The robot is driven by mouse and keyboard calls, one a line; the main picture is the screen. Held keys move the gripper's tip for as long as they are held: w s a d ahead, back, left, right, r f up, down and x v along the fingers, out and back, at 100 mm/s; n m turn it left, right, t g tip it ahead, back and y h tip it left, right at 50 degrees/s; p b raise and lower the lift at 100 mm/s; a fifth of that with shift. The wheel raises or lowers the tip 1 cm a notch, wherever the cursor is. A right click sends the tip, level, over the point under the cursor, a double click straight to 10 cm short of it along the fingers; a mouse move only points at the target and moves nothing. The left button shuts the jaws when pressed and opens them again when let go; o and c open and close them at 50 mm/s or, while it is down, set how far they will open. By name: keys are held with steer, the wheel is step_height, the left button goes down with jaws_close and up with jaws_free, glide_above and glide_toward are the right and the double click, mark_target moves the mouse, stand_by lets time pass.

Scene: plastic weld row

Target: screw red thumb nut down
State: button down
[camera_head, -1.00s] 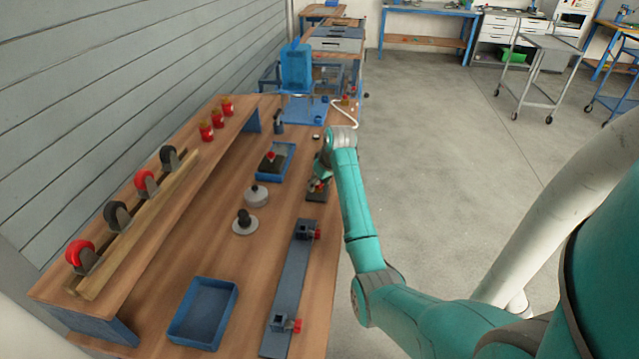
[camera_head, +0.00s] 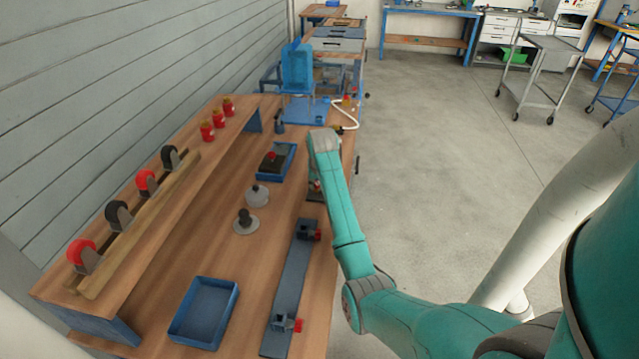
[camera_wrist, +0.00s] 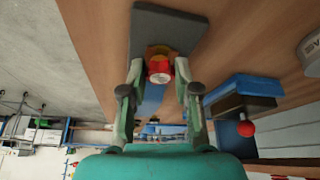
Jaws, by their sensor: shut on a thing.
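The red thumb nut (camera_wrist: 159,71) shows in the wrist view between the fingertips, with a yellowish part around it, on a dark grey plate (camera_wrist: 165,24). My gripper (camera_wrist: 159,78) is shut on the red nut, one finger on each side. In the head view a small bit of red (camera_head: 317,186) shows beside my arm at the right edge of the bench. My arm hides most of the plate and gripper there. I cannot tell how far down the nut sits.
A blue tray (camera_head: 293,165) holding a dark block with a red knob lies left of my arm. A light round weight (camera_head: 256,196) and a dark-knobbed disc (camera_head: 245,223) stand nearer. A grey rail (camera_head: 289,283) with red-knobbed clamps and an empty blue tray (camera_head: 232,311) are in front.

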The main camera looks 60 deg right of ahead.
steer(key=m, duration=0.2)
steer(key=m+g, duration=0.1)
steer(key=m, duration=0.1)
steer(key=m+g+h, duration=0.1)
steer(key=m, duration=0.1)
steer(key=shift+w+r+m, duration=0.15)
steer(key=shift+w+m, duration=0.15)
steer(key=shift+m, duration=0.1)
steer(key=m+g, duration=0.2)
steer(key=m, duration=0.2)
steer(key=shift+w, duration=0.15)
steer(key=shift+m+g, duration=0.4)
steer(key=shift+m, duration=0.9)
steer(key=c, duration=0.9)
jaws_free()
